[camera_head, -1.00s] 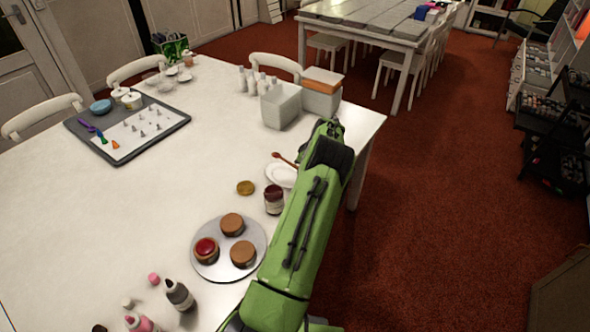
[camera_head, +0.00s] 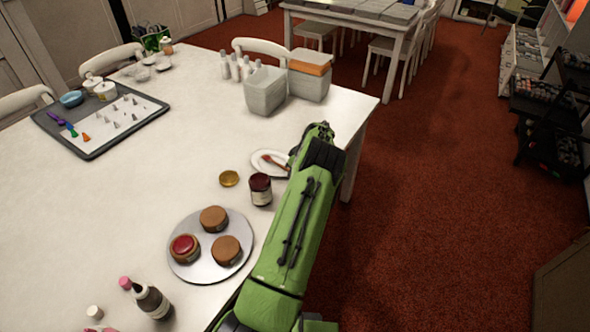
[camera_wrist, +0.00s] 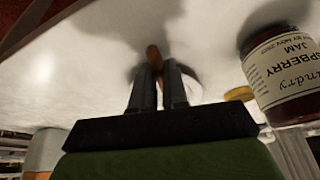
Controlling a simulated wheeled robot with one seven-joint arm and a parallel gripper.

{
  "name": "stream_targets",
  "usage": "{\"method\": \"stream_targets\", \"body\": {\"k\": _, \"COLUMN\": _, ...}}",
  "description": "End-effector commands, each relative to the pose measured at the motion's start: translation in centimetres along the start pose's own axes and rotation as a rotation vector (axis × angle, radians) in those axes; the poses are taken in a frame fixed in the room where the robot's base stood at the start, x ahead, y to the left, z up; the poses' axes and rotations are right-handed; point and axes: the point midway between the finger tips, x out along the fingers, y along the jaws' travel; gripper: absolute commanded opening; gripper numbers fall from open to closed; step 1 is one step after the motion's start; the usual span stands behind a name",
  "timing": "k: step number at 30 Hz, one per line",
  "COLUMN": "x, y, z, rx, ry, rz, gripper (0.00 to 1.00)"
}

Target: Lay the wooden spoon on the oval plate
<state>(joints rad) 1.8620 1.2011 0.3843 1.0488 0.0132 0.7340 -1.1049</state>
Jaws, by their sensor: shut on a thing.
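The white oval plate (camera_head: 257,168) is on the table near its right edge, partly hidden by my arm. The reddish-brown wooden spoon (camera_head: 270,159) appears over the plate in the head view; whether it touches the plate is unclear. In the wrist view, the brown spoon (camera_wrist: 153,54) shows between the dark fingertips of my gripper (camera_wrist: 158,73), which is shut on it. My arm hides the gripper's fingers in the head view.
A raspberry jam jar (camera_head: 260,189) stands close beside the plate, with a gold lid (camera_head: 229,179) to its left. A round silver board (camera_head: 208,267) with three small cakes is nearer. Grey and orange-topped bins (camera_head: 265,92) stand behind. The table's middle left is clear.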

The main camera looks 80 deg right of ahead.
Motion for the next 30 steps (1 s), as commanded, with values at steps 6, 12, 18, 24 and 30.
{"method": "stream_targets", "body": {"k": 6, "x": 0.1, "y": 0.0, "z": 0.0, "rx": -0.001, "ry": 0.001, "rz": 0.000, "gripper": 0.00}}
{"method": "stream_targets", "body": {"k": 12, "x": 0.0, "y": 0.0, "z": -0.1, "rx": -0.001, "ry": 0.001, "rz": 0.000, "gripper": 0.43}}
{"method": "stream_targets", "body": {"k": 18, "x": 0.1, "y": 0.0, "z": 0.0, "rx": -0.001, "ry": 0.001, "rz": 0.000, "gripper": 0.43}}
{"method": "stream_targets", "body": {"k": 24, "x": -1.6, "y": 0.1, "z": -0.1, "rx": -0.001, "ry": 0.002, "rz": 0.003, "gripper": 0.43}}
{"method": "stream_targets", "body": {"k": 30, "x": -7.1, "y": 0.1, "z": -0.1, "rx": -0.001, "ry": 0.001, "rz": 0.004, "gripper": 0.43}}
